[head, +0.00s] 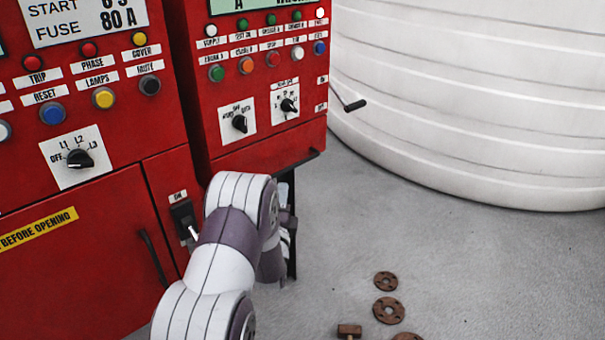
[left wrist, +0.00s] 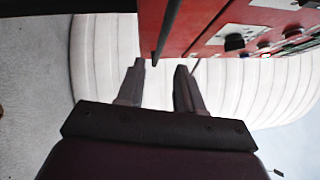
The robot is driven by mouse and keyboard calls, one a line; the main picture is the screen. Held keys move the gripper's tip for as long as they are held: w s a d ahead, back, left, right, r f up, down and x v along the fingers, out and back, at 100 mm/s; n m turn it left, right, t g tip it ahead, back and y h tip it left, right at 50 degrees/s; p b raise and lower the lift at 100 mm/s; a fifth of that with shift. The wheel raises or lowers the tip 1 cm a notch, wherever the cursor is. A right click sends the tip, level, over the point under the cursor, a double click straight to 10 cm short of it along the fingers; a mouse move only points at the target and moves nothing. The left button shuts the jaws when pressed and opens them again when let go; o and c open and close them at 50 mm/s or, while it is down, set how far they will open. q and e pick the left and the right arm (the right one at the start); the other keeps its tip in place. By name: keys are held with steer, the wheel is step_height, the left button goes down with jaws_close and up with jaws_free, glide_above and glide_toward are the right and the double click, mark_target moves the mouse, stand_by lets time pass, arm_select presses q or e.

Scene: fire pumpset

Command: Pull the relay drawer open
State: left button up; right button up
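The right red cabinet (head: 265,85) carries buttons and two rotary knobs on its front. A dark bar (head: 305,159) runs along its lower front edge; it looks like a drawer handle, but no label shows that. My left gripper (head: 288,215) is below this edge, mostly hidden behind my left arm. In the left wrist view my left gripper (left wrist: 159,80) is open, with a clear gap between its fingers. The dark bar (left wrist: 167,30) reaches down toward that gap along the red cabinet; I cannot tell whether it touches a finger. My right gripper is not in view.
The left red cabinet (head: 70,200) with a door and dark handle stands close beside my left arm. A black lever (head: 352,105) juts out at right. A white ribbed tank (head: 480,110) stands behind.

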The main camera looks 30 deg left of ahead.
mark_target(285, 171)
arm_select(q)
steer(key=x, duration=1)
steer(key=shift+a, duration=0.1)
jaws_close()
